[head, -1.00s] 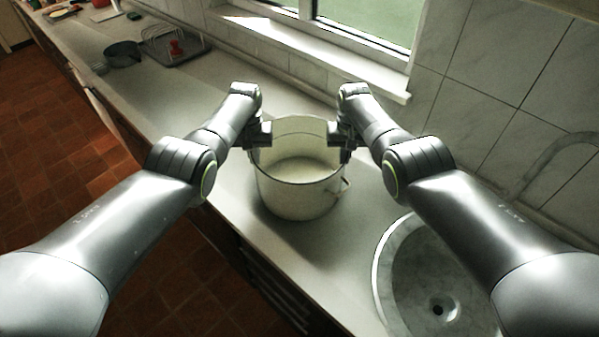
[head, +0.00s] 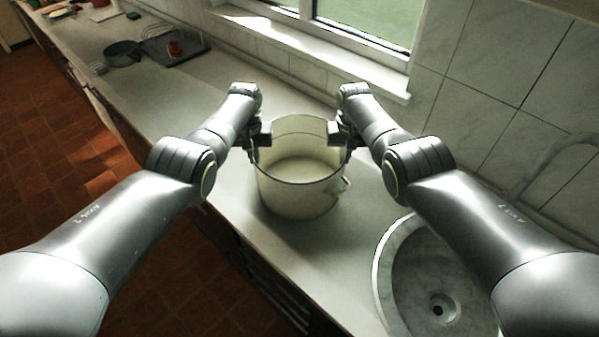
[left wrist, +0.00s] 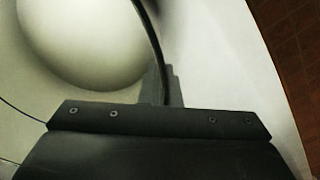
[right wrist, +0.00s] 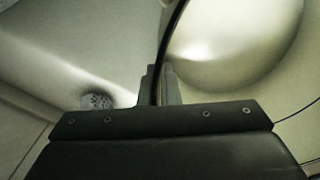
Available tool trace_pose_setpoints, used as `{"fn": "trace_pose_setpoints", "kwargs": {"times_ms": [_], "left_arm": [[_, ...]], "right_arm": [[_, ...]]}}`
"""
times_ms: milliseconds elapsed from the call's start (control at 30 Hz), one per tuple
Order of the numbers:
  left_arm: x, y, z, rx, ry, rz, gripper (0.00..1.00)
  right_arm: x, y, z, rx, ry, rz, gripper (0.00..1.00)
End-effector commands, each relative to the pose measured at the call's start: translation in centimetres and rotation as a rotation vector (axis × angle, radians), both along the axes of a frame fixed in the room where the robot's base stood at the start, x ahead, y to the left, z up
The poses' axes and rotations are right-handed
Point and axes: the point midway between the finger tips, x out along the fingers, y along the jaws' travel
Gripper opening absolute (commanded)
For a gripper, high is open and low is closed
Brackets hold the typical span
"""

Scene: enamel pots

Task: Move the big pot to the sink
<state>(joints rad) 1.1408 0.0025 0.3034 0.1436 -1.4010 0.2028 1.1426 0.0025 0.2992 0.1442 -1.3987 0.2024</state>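The big pot (head: 299,200) is cream enamel with a dark rim and stands upright on the counter, left of the sink. It looks empty inside. My left gripper (head: 256,150) is at its left rim; in the left wrist view its fingers (left wrist: 164,86) are on both sides of the rim, closed on it. My right gripper (head: 345,152) is at the right rim; in the right wrist view its fingers (right wrist: 159,86) clasp the rim likewise. The round grey sink (head: 400,295) with a drain is at lower right, partly hidden by my right arm.
The pale counter (head: 290,255) is clear between pot and sink. A tiled wall (head: 490,75) and window sill (head: 320,50) bound it behind. A dark pan (head: 122,54) and a rack with a red item (head: 175,48) stand far back left.

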Motion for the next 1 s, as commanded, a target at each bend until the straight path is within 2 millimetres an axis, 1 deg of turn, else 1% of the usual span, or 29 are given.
{"fn": "trace_pose_setpoints", "kwargs": {"times_ms": [33,267,700,1000], "left_arm": [[0.1,0.0,0.5,0.004,-0.003,-0.002,0.0],[0.1,0.0,1.7,0.004,-0.004,-0.002,0.0],[0.1,0.0,4.7,0.004,-0.004,-0.002,0.0],[0.2,0.0,5.2,0.004,-0.004,-0.002,0.0]], "right_arm": [[0.1,0.0,0.5,-0.004,-0.004,0.002,0.0],[0.2,0.0,1.7,-0.004,-0.005,0.002,0.0],[0.2,0.0,4.7,-0.004,-0.005,0.002,0.0],[0.2,0.0,5.2,-0.004,-0.005,0.002,0.0]]}}
